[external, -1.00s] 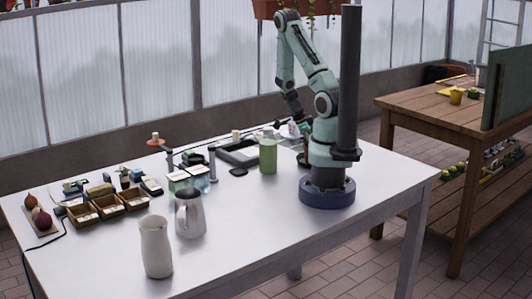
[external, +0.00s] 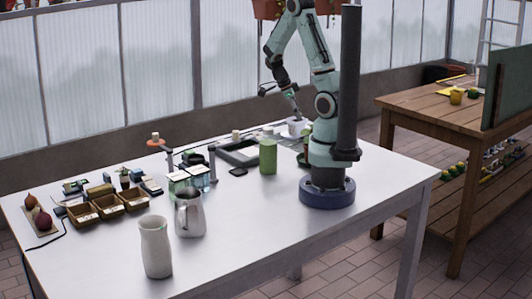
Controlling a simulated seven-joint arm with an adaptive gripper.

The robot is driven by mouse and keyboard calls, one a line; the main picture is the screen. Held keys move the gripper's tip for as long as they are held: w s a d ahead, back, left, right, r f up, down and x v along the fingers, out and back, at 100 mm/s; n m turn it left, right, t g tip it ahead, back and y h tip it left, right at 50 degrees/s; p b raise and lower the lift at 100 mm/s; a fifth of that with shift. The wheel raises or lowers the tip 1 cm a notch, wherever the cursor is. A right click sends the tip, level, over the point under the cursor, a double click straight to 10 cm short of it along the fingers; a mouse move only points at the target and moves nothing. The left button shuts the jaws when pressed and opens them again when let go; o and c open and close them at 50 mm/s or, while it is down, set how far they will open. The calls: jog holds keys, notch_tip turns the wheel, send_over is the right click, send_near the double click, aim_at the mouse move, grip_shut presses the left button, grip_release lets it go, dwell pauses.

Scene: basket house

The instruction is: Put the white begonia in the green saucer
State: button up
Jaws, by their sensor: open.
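My gripper (external: 295,109) is open and small in the external view. It hangs tilted at the far side of the white table, just above a small white pot-like thing (external: 296,128). That thing may be the white begonia, but its flowers are too small to make out. A green rim (external: 303,160), perhaps the green saucer, shows beside my arm's base and is partly hidden by my arm. I cannot tell whether my fingers touch the white thing.
A green cylinder (external: 268,156) stands left of the green rim. A dark tray (external: 238,153) lies behind it. A metal pitcher (external: 190,213), a pale vase (external: 156,247) and wooden boxes (external: 108,205) stand further left. The table's front right is clear.

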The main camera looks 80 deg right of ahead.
jog(key=w+a+r+n+t, duration=0.2)
jog(key=w+a+r+n, duration=0.15)
jog(key=a+n, duration=0.35)
jog(key=w+a+r+n+t, duration=0.1)
jog(key=w+a+r+n, duration=0.1)
jog(key=w+a+n, duration=0.45)
jog(key=s+a+r+n, duration=0.1)
jog(key=s+a+n, duration=0.1)
jog(key=a+n, duration=0.2)
jog(key=s+a+r+n+t+y, duration=0.1)
jog(key=s+a+n, duration=0.2)
jog(key=n, duration=0.8)
jog(key=s+a+r+n, duration=0.2)
jog(key=a+n, duration=0.3)
jog(key=n, duration=0.2)
jog(key=shift+s+a+t, duration=0.15)
jog(key=shift+t, duration=0.15)
